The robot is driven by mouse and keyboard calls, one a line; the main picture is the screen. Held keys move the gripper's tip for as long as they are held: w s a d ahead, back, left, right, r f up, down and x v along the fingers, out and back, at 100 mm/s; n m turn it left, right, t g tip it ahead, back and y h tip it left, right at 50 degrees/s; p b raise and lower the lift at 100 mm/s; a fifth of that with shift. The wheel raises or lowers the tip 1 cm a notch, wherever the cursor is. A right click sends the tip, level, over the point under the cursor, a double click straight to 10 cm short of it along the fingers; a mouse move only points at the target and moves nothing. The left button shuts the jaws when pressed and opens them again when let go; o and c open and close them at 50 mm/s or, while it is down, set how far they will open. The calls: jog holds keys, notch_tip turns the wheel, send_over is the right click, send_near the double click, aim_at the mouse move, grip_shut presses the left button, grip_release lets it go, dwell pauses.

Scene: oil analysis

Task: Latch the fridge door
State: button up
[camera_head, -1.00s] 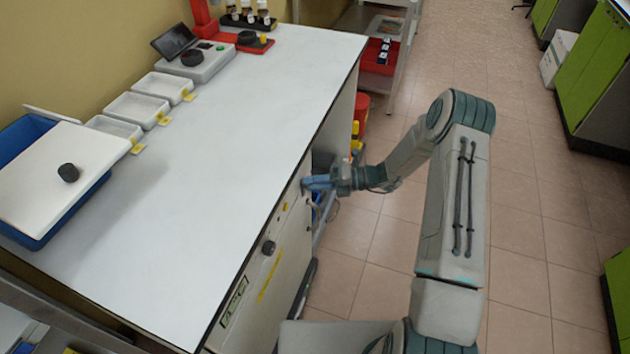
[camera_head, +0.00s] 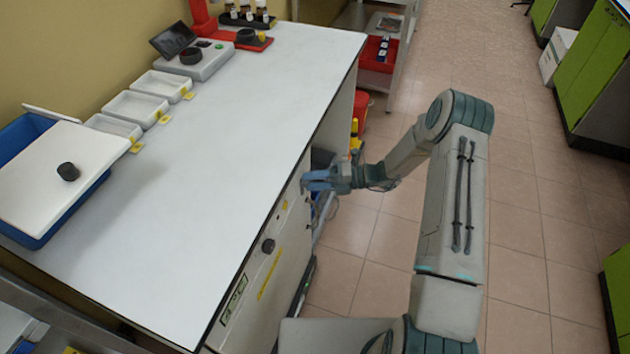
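The fridge door (camera_head: 262,277) is the pale front panel below the white worktop, with a dark round knob (camera_head: 268,246) and a yellow strip on it. It looks flush with the front of the cabinet, but I cannot tell if it is fully closed. A small dark latch part (camera_head: 303,187) shows at the door's far upper end. My gripper (camera_head: 306,180) is at this part, with its blue fingers pointing left and slightly apart. It looks open, and I see nothing held between the fingers. The fingertips partly hide the latch, so contact is unclear.
The worktop (camera_head: 230,150) edge runs just left of and above my gripper. A blue bin with a white lid (camera_head: 60,170), several white trays (camera_head: 135,107) and a scale (camera_head: 195,62) stand on it. A red container (camera_head: 360,112) is beyond my gripper.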

jog(key=d+r+b, duration=0.1)
jog(key=d, duration=1.2)
jog(key=shift+w+d+r+b, duration=0.25)
jog(key=shift+d+r+b, duration=0.05)
jog(key=shift+d, duration=0.1)
jog(key=s+a+r+n+g+h+p, duration=0.1)
jog(key=s+r+n+h, duration=0.45)
jog(key=r+n, duration=0.25)
jog(key=s+a+r+n+g+h, duration=0.2)
jog(key=s+r+n+h, duration=0.2)
jog(key=s+r+n, duration=0.3)
jog(key=s+d+r+n+t+h, duration=0.2)
jog(key=s+r+n+t+h, duration=0.1)
jog(key=s+r+n, duration=0.2)
jog(key=s+d+r+n+t+h+p, duration=0.1)
jog(key=s+d+r+n+t+h, duration=0.1)
jog(key=s+n, duration=0.7)
jog(key=shift+d+r+n+t+h+p, duration=0.3)
jog(key=shift+r+n+t+h, duration=0.6)
jog(key=shift+r+n, duration=1)
